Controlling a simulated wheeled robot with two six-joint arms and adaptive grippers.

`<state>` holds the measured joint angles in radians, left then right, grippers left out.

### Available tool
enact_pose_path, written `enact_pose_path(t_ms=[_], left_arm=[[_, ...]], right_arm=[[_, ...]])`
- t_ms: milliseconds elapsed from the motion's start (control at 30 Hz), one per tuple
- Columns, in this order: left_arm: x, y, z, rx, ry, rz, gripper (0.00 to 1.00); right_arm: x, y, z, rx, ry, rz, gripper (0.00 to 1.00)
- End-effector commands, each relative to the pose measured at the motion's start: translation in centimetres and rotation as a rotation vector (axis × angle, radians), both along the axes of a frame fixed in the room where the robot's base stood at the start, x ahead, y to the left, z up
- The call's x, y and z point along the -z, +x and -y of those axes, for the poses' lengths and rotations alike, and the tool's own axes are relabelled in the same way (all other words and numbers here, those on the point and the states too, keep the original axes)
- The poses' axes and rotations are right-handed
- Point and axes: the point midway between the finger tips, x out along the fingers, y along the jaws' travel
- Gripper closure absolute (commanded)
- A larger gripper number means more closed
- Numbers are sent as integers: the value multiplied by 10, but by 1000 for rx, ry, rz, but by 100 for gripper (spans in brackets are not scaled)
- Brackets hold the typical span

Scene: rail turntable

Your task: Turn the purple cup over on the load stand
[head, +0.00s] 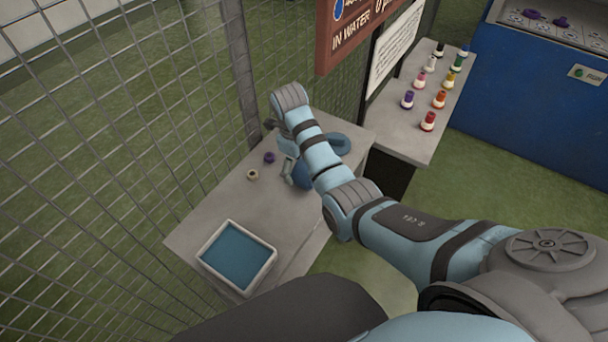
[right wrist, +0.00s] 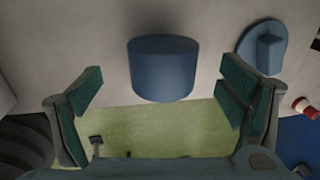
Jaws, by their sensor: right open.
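A small purple cup-like piece (head: 269,157) sits on the grey table (head: 205,222), which may be the load stand, near its fence side. Its way up is too small to tell. My right gripper (head: 289,171) is just to the right of it, low over the table and partly hidden by my arm. In the right wrist view its two green-padded fingers are wide apart and hold nothing. A blue cylinder (right wrist: 163,68) shows between and beyond the fingers; it also shows beside my arm in the head view (head: 302,178). My left gripper is not in view.
A small pale piece (head: 252,175) sits near the purple one. A white tray with a blue inside (head: 267,263) lies at the table's front. A blue rounded object (head: 338,144) is behind my arm. Several colour-topped bottles (head: 440,99) stand on a side shelf. Wire fence (head: 110,120) borders the left.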

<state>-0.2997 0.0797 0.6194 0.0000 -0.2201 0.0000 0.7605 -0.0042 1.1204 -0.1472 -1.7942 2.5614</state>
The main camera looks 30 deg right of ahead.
Motion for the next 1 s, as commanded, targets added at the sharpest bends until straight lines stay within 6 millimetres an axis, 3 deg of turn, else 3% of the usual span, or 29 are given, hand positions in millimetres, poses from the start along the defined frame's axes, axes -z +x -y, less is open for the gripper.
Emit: enact_pose_path(t_ms=[267, 500, 900, 1000], left_arm=[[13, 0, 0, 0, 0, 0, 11], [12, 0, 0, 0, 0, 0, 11], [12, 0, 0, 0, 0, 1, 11], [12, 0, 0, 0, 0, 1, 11]], right_arm=[[49, 4, 11, -1, -1, -1, 11], [51, 5, 12, -1, 0, 1, 11], [51, 5, 12, -1, 0, 1, 72], [51, 5, 12, -1, 0, 1, 72]])
